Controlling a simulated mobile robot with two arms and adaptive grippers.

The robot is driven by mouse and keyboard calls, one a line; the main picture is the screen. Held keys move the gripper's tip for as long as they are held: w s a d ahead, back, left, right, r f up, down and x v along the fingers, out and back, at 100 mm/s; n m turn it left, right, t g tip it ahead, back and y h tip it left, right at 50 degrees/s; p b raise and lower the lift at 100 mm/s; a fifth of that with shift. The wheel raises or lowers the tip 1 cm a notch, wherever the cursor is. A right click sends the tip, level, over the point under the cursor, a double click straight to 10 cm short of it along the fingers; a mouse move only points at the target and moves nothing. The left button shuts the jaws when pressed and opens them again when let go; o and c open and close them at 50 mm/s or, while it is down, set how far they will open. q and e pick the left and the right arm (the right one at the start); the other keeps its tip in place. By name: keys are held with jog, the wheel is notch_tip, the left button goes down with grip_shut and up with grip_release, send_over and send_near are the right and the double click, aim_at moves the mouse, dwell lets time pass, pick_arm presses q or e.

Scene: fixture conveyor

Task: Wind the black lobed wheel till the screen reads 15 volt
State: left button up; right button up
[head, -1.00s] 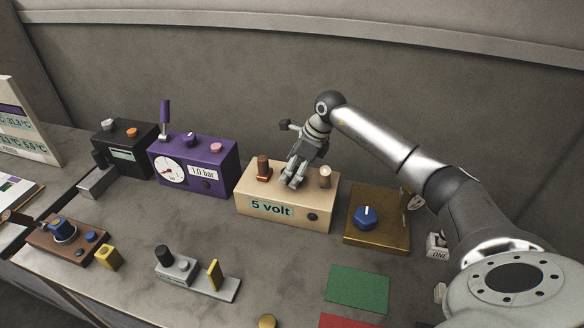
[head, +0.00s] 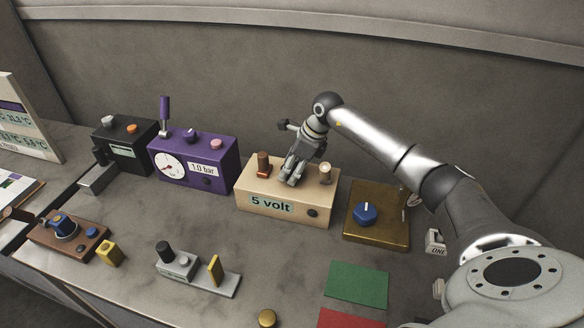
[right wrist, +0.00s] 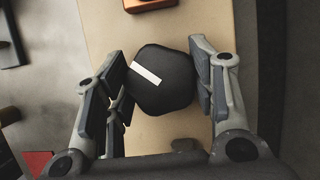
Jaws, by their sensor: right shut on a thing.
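The beige box (head: 289,210) stands at mid-bench in the head view, and its front screen (head: 271,204) reads 5 volt. The black lobed wheel (right wrist: 163,82) is on top of the box and shows in the right wrist view with a white stripe slanting across it. My right gripper (head: 291,179) reaches down onto the box top and hides the wheel in the head view. In the right wrist view its fingers (right wrist: 161,88) are shut on the wheel from both sides. My left gripper is not in view.
A purple gauge box (head: 215,165) is close on the left. A brass box with a blue knob (head: 365,213) is close on the right.

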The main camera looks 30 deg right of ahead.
jog(key=shift+m, duration=0.3)
